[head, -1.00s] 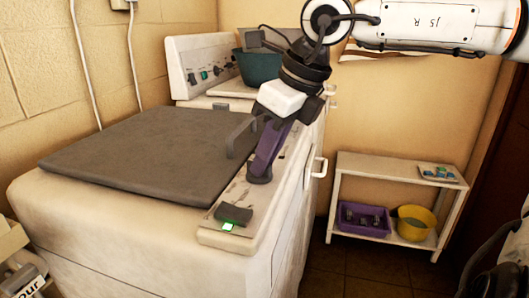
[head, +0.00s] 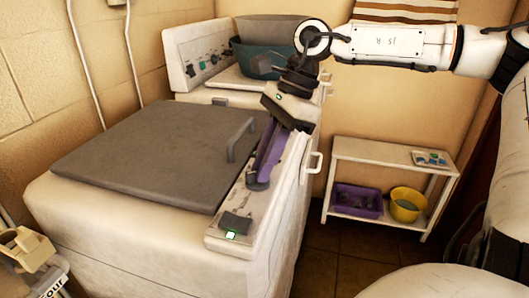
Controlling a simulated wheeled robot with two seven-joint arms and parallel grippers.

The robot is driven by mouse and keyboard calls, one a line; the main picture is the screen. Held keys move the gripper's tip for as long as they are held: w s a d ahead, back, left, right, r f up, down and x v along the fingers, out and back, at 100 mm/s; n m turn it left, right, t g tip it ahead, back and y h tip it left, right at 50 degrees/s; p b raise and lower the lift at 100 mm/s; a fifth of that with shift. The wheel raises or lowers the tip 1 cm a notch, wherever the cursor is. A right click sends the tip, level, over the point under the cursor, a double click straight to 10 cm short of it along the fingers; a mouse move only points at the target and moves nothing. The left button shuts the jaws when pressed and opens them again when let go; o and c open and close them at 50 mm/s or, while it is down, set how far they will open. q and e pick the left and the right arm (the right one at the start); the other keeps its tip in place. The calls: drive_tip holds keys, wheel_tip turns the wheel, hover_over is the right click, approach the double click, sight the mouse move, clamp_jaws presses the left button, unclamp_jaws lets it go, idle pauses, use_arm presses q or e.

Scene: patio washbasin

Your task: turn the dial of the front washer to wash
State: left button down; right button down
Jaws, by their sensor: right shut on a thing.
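The front washer (head: 110,235) is a worn white machine with a dark grey lid (head: 150,155), which is down. Its narrow control panel (head: 243,205) runs along the right side of the top. The dark round dial (head: 257,184) sits on this panel, mostly hidden by my fingers. My right gripper (head: 262,168), with purple fingers, reaches down from the back right and is shut on the dial. The dial's pointer and markings cannot be made out. My left gripper is out of view.
A grey switch (head: 236,222) and a lit green light (head: 231,236) are at the panel's near end. The lid handle (head: 240,138) stands close left of my gripper. A second machine (head: 197,62) with a teal tub (head: 258,62) is behind. A white shelf (head: 385,151) stands at right.

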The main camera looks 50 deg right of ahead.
drive_tip(key=n+g, duration=0.1)
drive_tip(key=n, duration=0.1)
drive_tip(key=shift+w+n, duration=0.2)
drive_tip(key=shift+n, duration=0.2)
drive_tip(key=n, duration=0.1)
drive_tip(key=n+g, duration=0.1)
drive_tip(key=n, duration=0.1)
drive_tip(key=n+g, duration=0.1)
drive_tip(key=n, duration=0.1)
drive_tip(key=shift+w, duration=0.3)
drive_tip(key=shift+r+n, duration=0.1)
drive_tip(key=shift+n, duration=0.2)
drive_tip(key=c, duration=1.8)
unclamp_jaws()
drive_tip(key=v, duration=1)
drive_tip(key=shift+w, duration=0.1)
